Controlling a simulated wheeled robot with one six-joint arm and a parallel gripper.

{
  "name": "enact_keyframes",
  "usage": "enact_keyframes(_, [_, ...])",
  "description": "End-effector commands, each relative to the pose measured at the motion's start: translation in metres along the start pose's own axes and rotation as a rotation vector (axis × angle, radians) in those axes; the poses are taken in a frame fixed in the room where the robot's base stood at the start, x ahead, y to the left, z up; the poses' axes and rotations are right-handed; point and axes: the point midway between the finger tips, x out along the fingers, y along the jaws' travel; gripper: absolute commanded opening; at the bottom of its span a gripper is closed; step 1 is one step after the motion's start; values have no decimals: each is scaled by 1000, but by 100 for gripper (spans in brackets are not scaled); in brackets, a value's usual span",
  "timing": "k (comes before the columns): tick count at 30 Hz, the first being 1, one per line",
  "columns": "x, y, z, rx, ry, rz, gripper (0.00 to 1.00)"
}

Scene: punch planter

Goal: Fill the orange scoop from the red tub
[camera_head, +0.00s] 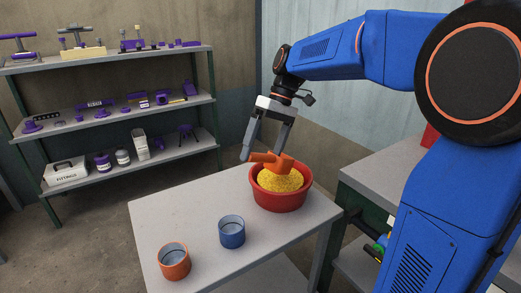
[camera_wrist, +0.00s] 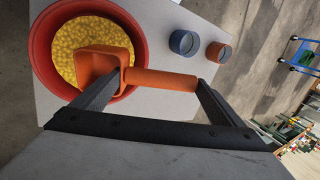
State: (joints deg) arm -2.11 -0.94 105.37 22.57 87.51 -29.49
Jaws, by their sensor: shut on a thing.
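The red tub (camera_head: 279,202) stands at the far right of the grey table and holds a heap of yellow grains (camera_head: 280,181). It also shows at the upper left of the wrist view (camera_wrist: 42,63). The orange scoop (camera_head: 284,163) is over the tub, with its bowl at the yellow grains; in the wrist view (camera_wrist: 100,62) its handle points right. I cannot tell how deep the bowl sits or whether it holds grains. My gripper (camera_head: 262,153) is shut on the scoop's handle, one finger on each side, and also shows in the wrist view (camera_wrist: 160,86).
A blue cup (camera_head: 232,233) and an orange cup (camera_head: 174,262) stand on the table (camera_head: 185,215), left of the tub. A shelf rack (camera_head: 110,110) with purple items stands at the back left. A grey cabinet (camera_head: 385,170) stands to the right.

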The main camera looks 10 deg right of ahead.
Motion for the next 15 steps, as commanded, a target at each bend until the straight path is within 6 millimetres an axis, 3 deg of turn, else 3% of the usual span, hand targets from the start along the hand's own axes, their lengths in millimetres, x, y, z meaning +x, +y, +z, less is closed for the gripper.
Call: enact_keyframes(15, [21,13,0,1,-1,-10,66])
